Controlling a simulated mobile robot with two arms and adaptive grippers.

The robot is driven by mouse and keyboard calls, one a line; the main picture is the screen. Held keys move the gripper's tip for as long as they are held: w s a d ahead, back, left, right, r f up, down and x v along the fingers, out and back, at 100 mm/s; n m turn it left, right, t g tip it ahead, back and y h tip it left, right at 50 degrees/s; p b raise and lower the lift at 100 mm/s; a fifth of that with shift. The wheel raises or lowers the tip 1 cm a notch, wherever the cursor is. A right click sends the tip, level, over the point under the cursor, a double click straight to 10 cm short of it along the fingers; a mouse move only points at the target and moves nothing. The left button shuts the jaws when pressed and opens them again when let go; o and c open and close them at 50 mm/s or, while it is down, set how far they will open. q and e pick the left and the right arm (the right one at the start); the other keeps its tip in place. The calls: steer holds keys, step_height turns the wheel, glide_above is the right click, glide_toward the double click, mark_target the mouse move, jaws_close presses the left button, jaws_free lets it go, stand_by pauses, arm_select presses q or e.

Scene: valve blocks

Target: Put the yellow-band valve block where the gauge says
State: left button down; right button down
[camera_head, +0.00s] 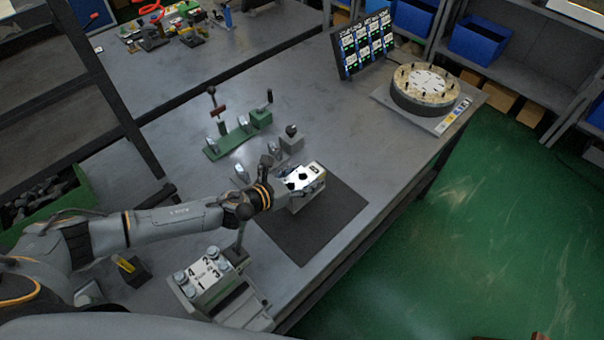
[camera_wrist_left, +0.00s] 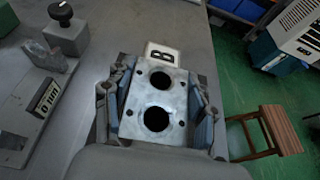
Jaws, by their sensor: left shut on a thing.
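My left gripper (camera_head: 292,186) is shut on a pale metal valve block (camera_wrist_left: 158,104) with two large dark bores and small corner holes. In the left wrist view the fingers (camera_wrist_left: 158,110) press on the block's two sides. A white plate marked B (camera_wrist_left: 164,55) lies just beyond the block; it also shows in the head view (camera_head: 314,168). I cannot tell whether the block rests on what is under it. No yellow band shows on the held block. A dark block with a yellow stripe (camera_head: 130,270) lies at the lower left. I cannot make out a gauge reading.
A dark mat (camera_head: 325,225) lies under the gripper. A green fixture (camera_head: 232,138) with upright handles is behind. A round dial-like disc (camera_head: 425,85) and a tag board (camera_head: 363,45) stand at the far right. The table's middle right is clear.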

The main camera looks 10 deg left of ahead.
arm_select(q)
steer(key=shift+w+f+b, duration=0.1)
steer(key=shift+f+b, duration=0.25)
steer(key=shift+f, duration=0.9)
steer(key=shift+f, duration=0.2)
steer(key=shift+c, duration=2.2)
jaws_free()
steer(key=shift+s+f, duration=0.1)
steer(key=shift+s, duration=0.15)
steer(key=shift+r, duration=0.25)
steer(key=b+v, duration=0.1)
steer(key=v, duration=1.1)
steer(key=shift+b, duration=0.35)
steer(key=shift+f, duration=0.1)
